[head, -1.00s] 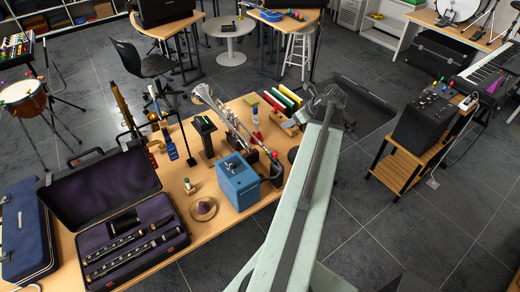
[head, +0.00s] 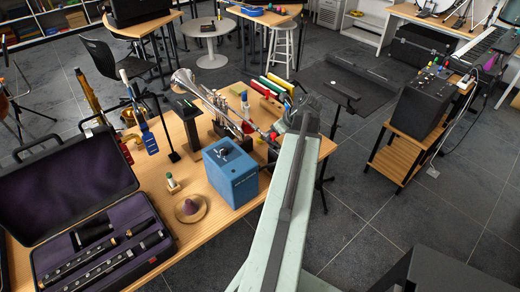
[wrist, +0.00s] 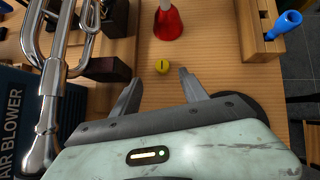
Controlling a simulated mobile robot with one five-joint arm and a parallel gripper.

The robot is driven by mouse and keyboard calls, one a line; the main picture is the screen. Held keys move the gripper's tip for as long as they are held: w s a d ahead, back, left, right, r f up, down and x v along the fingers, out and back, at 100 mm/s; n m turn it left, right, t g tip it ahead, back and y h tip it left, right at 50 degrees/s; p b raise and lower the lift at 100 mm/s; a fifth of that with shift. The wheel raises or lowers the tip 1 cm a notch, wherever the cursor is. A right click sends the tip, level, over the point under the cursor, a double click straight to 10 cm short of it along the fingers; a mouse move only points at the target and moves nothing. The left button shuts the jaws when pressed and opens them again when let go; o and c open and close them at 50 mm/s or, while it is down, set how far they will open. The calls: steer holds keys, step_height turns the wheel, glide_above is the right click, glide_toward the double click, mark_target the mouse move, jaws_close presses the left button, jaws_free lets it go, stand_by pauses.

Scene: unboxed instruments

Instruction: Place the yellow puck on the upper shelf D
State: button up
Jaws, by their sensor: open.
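The yellow puck (wrist: 162,66) is a small round piece lying on the wooden table (wrist: 215,62) in the wrist view. My gripper (wrist: 157,80) is open and empty. Its fingers are spread at the near side of the puck, which lies just beyond the gap between the fingertips. In the head view my gripper (head: 297,110) is over the right part of the table, and I cannot make out the puck there. I cannot identify an upper shelf marked D in either view.
A red bell (wrist: 168,22) stands just beyond the puck. Chrome brass tubing (wrist: 52,80) and the blue air blower box (head: 230,172) are to the left. A wooden holder (wrist: 262,35) with a blue piece is at right. An open clarinet case (head: 70,195) fills the table's left.

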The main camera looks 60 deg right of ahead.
mark_target(263, 144)
steer(key=shift+b+x, duration=0.85)
steer(key=shift+x, duration=0.15)
steer(key=shift+w+d+f, duration=0.15)
steer(key=shift+f, duration=0.15)
steer(key=b+x, duration=0.4)
steer(key=x, duration=0.1)
steer(key=shift+s+f+b, duration=0.2)
steer(key=shift+s+b, duration=0.05)
steer(key=shift+b, duration=0.05)
steer(key=shift+w, duration=0.15)
steer(key=shift+r, duration=0.15)
jaws_close()
